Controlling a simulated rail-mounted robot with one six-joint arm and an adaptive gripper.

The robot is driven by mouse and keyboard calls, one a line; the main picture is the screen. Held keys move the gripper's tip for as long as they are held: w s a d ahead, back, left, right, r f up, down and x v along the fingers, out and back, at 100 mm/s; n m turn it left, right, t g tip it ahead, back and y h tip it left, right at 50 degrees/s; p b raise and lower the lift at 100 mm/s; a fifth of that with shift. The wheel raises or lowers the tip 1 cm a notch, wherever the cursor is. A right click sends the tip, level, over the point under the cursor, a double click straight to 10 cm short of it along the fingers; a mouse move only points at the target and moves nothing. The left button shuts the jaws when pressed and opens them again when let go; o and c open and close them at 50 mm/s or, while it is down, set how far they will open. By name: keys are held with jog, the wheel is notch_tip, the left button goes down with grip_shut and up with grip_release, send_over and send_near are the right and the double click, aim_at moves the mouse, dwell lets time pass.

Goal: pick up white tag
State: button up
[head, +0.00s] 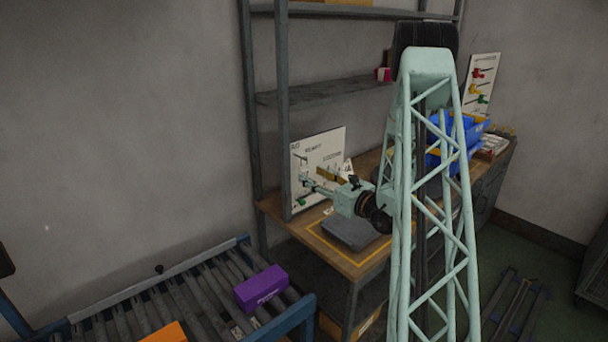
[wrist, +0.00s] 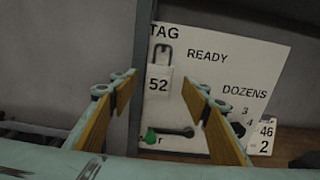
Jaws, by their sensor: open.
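A white tag marked 52 (wrist: 158,86) hangs from a dark hook (wrist: 164,52) under the word TAG on a white board (wrist: 225,60). My gripper (wrist: 157,82) is open, with one wood-coloured finger on each side of the tag in the wrist view. I cannot tell how far the fingertips are from the board. In the head view my gripper (head: 304,178) is in front of the board (head: 325,150), and the tag is too small to make out there.
A green knob (wrist: 151,137) sits low on the board, beside a dark lever. A white card marked 46 and 2 (wrist: 264,136) stands at the right. A grey pad (head: 350,232) lies on the wooden bench (head: 345,262) below my arm. A purple box (head: 262,288) is on the roller conveyor.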

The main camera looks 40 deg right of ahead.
aim_at(305, 171)
jog(key=shift+w, duration=0.15)
jog(key=shift+w+r+b, duration=0.1)
jog(key=shift+w+b, duration=0.2)
jog(key=shift+w, duration=2.25)
jog(key=shift+c, duration=0.2)
jog(key=c, duration=0.9)
